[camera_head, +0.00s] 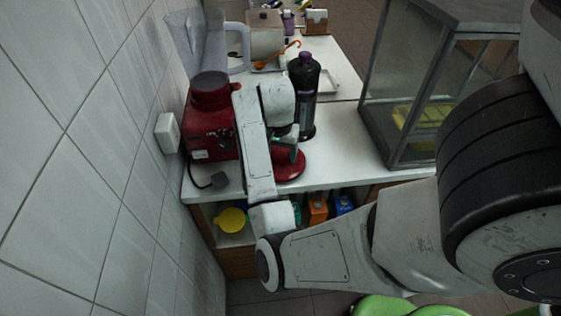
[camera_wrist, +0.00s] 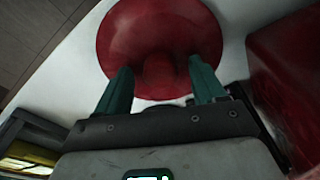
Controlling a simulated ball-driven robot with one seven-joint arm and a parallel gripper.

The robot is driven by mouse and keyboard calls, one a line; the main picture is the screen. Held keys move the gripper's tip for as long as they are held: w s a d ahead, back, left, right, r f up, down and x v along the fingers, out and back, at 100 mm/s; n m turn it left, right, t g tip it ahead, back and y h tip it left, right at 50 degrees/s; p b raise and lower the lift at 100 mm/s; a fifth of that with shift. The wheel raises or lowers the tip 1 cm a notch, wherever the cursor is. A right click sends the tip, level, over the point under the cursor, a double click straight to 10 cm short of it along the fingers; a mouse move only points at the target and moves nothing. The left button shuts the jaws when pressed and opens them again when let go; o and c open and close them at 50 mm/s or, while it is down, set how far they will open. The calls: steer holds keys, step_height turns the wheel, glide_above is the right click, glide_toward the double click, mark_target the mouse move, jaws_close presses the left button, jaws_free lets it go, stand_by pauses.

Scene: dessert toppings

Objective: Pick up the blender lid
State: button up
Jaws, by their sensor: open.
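The blender lid is a round red disc (camera_head: 291,168) with a raised knob, lying on the white counter. In the wrist view the lid (camera_wrist: 160,30) fills the top middle, with its knob between my two teal fingertips. My gripper (camera_wrist: 160,82) is open, its fingers apart on either side of the knob. I cannot tell whether they touch the lid. In the head view my forearm and gripper (camera_head: 288,145) hide part of the lid. The red blender base (camera_head: 205,130) stands to the left of the lid.
A dark bottle with a purple cap (camera_head: 304,90) stands just behind the lid. A clear jug (camera_head: 215,45) is behind the blender base. A glass case (camera_head: 400,95) stands to the right. The white counter (camera_head: 345,150) is clear between lid and case.

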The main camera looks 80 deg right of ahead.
steer(key=shift+c, duration=0.3)
steer(key=c, duration=1.1)
steer(key=shift+r, duration=0.1)
